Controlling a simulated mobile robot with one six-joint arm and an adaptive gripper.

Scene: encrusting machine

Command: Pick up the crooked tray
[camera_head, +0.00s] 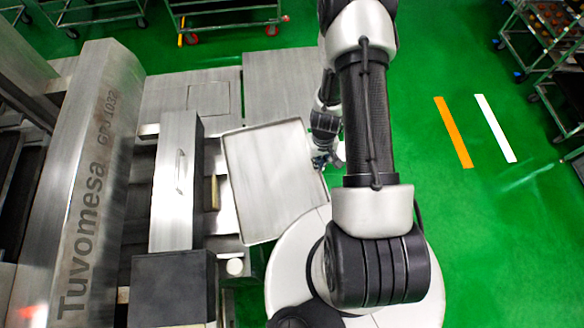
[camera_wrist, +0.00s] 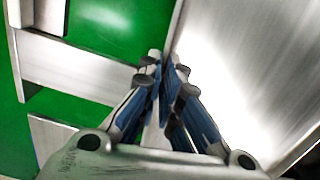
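The crooked tray (camera_head: 270,180) is a flat, shiny metal tray with a thin raised rim. In the head view it sits turned at an angle, at the right side of the machine. In the wrist view the tray (camera_wrist: 245,60) fills the right side, and its rim runs down between my fingers. My gripper (camera_head: 322,160) is at the tray's right edge in the head view, partly hidden by my arm. In the wrist view my gripper (camera_wrist: 165,68) has its fingertips close together on both sides of the rim and looks shut on it.
The encrusting machine (camera_head: 100,150) stands at the left, with a long metal cover (camera_head: 176,180) beside the tray. A flat metal surface (camera_head: 285,85) lies behind the tray. Wheeled racks (camera_head: 225,20) stand at the back and right. Green floor is clear at the right.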

